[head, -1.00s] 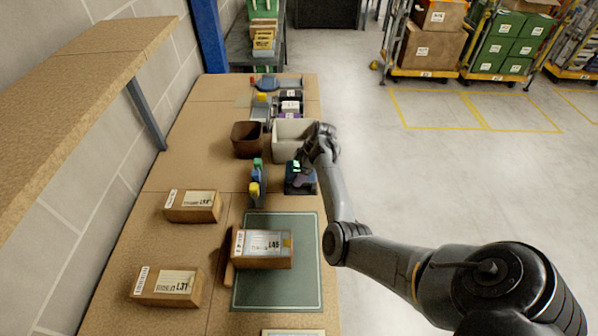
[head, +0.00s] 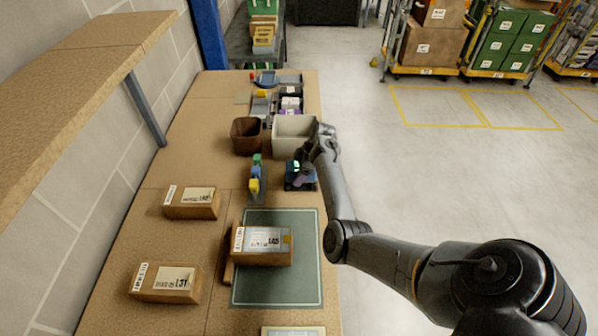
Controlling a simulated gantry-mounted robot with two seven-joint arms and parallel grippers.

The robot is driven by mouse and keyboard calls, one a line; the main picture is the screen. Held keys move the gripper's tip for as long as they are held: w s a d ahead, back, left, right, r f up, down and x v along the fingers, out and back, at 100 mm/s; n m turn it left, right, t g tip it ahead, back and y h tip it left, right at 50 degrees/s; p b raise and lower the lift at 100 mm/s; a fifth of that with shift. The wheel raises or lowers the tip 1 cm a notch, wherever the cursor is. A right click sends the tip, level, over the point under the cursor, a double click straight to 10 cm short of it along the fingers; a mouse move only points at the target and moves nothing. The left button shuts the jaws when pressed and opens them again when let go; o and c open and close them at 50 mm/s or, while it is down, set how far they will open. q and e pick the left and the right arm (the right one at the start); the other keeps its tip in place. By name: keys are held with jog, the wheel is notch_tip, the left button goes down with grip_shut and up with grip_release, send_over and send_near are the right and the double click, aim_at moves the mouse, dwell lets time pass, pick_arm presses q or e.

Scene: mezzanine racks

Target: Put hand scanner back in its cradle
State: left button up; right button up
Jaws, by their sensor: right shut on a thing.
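My right gripper (head: 303,158) reaches in from the right over the bench and is shut on the hand scanner (head: 301,172), a small dark thing partly hidden by my fingers. A small green light shows at the scanner. The dark blue cradle (head: 298,187) stands on the bench directly below my gripper. The scanner is at the cradle's top; I cannot tell whether it is fully seated. My left gripper is not in view.
A beige bin (head: 290,149) and a brown bin (head: 245,150) stand behind the cradle. A holder with coloured items (head: 255,180) is to its left. A labelled carton (head: 261,259) lies on the green mat (head: 275,218). Two cartons lie at left.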

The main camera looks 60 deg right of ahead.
jog(key=o, duration=0.9)
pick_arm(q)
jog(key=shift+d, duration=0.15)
pick_arm(e)
jog(key=o, duration=0.3)
